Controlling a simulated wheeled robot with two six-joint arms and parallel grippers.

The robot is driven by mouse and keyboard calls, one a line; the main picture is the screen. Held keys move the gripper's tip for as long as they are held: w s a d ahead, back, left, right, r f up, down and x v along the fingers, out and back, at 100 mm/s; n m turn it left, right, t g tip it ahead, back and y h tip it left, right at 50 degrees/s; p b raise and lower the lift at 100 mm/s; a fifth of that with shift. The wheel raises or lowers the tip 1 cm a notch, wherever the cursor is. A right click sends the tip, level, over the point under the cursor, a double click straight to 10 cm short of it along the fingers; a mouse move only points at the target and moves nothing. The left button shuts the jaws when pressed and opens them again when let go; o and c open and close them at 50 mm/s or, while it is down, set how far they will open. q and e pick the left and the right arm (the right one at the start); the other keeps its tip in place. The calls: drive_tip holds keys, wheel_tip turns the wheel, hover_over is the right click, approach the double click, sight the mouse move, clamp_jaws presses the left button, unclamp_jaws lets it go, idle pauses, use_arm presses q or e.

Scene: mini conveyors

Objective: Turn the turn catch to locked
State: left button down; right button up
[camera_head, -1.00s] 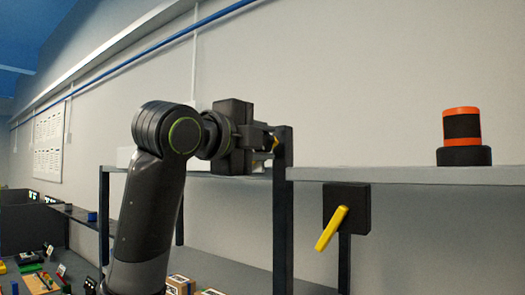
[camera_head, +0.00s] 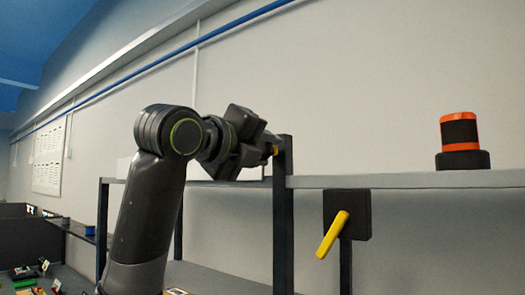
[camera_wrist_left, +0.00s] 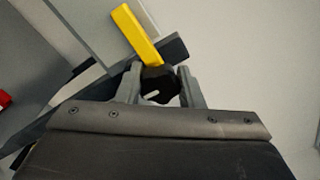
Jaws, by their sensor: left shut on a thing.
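The turn catch shows in the left wrist view as a black knob (camera_wrist_left: 158,86) with a short white mark. A yellow bar (camera_wrist_left: 136,34) runs from behind the knob up and left over a pale plate. My left gripper (camera_wrist_left: 158,74) has one finger on each side of the knob and is shut on it. In the head view this gripper (camera_head: 268,148) is at the dark shelf post, tilted about its own axis, with a small bit of yellow (camera_head: 276,150) at its tip. The knob is hidden there. My right gripper is not in view.
A black box with a slanted yellow lever (camera_head: 332,234) hangs below the shelf board (camera_head: 400,180), right of the dark post (camera_head: 283,225). An orange-and-black beacon (camera_head: 460,141) stands on the board. A red thing (camera_wrist_left: 4,100) shows at the wrist view's left edge.

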use_arm(q)
drive_tip(key=shift+f, duration=0.1)
idle(0.3)
drive_tip(key=c, duration=1)
unclamp_jaws()
drive_tip(key=shift+o, duration=0.2)
drive_tip(key=shift+s+a, duration=0.2)
drive_tip(key=shift+s, duration=0.1)
drive_tip(key=b+v, duration=0.6)
drive_tip(key=v, duration=1)
drive_tip(key=shift+s+a+b, duration=0.2)
drive_tip(key=shift+s+b, duration=0.1)
drive_tip(key=shift+b, duration=0.1)
drive_tip(key=shift+w, duration=0.1)
